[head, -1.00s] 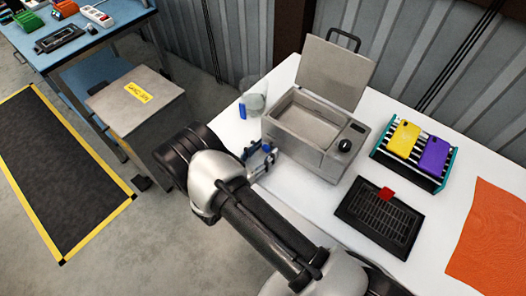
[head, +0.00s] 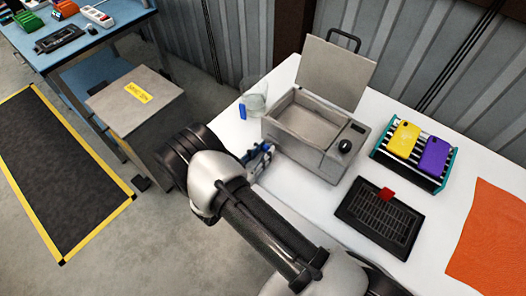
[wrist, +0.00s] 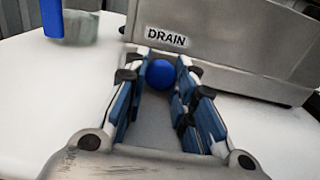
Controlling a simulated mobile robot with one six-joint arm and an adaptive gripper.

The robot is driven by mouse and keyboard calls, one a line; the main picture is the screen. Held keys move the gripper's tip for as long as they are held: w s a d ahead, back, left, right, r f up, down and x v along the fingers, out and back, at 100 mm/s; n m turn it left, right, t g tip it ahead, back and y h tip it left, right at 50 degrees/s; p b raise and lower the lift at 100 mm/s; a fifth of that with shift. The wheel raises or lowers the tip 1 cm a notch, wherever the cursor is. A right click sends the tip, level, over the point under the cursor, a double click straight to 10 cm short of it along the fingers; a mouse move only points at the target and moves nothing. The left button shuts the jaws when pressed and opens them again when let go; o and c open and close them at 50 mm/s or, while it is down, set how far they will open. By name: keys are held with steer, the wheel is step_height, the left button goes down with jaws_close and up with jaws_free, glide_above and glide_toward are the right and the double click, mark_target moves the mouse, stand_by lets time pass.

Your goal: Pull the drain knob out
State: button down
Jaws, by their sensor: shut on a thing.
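The blue round drain knob (wrist: 160,75) sits between the fingertips of my gripper (wrist: 165,63) in the wrist view, just below the "DRAIN" label (wrist: 167,37). My gripper is shut on the knob. The grey metal tank (head: 297,157) stands on the white table with its lid (head: 335,72) raised. In the head view my gripper (head: 262,156) is at the tank's lower left side. The knob's stem and how far it stands out from the wall cannot be made out.
A clear beaker (head: 256,100) with a blue item (head: 242,111) stands behind and left of the tank. A black dial (head: 344,146) is on its front. A black grate (head: 380,218), a striped rack (head: 412,150) and an orange cloth (head: 495,240) lie to the right.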

steer(key=shift+s, duration=0.1)
steer(key=v, duration=0.2)
steer(key=shift+s+a, duration=0.25)
steer(key=shift+a, duration=0.05)
steer(key=c, duration=1.3)
jaws_free()
steer(key=v, duration=1.2)
